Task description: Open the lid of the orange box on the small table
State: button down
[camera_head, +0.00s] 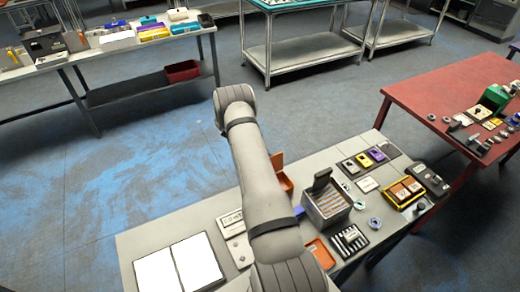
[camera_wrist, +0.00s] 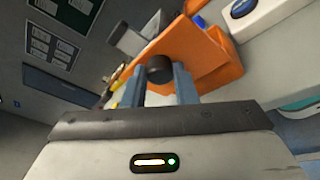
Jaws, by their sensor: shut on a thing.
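The orange box (camera_head: 285,183) stands on the small grey table, partly hidden behind my arm in the head view. An orange panel, its lid (camera_head: 277,159), stands up at a steep angle above the box. In the wrist view the orange lid (camera_wrist: 205,62) fills the upper middle, tilted in the picture. A dark round knob (camera_wrist: 159,68) sits between the two fingers of my gripper (camera_wrist: 160,82), which is shut on it. My gripper is hidden behind my arm in the head view. The inside of the box is mostly hidden.
On the grey table (camera_head: 140,240) are white panels (camera_head: 182,265) at the left, a grey bin (camera_head: 327,206), an orange tray (camera_head: 321,254) and a yellow case (camera_head: 402,192). A red table (camera_head: 430,85) stands at the right.

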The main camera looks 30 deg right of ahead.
jog(key=shift+s+d+f, duration=0.15)
jog(key=shift+s+d, duration=0.05)
jog(key=shift+d, duration=0.05)
jog(key=c, duration=1.4)
grip_release()
jog(key=shift+o, duration=1.3)
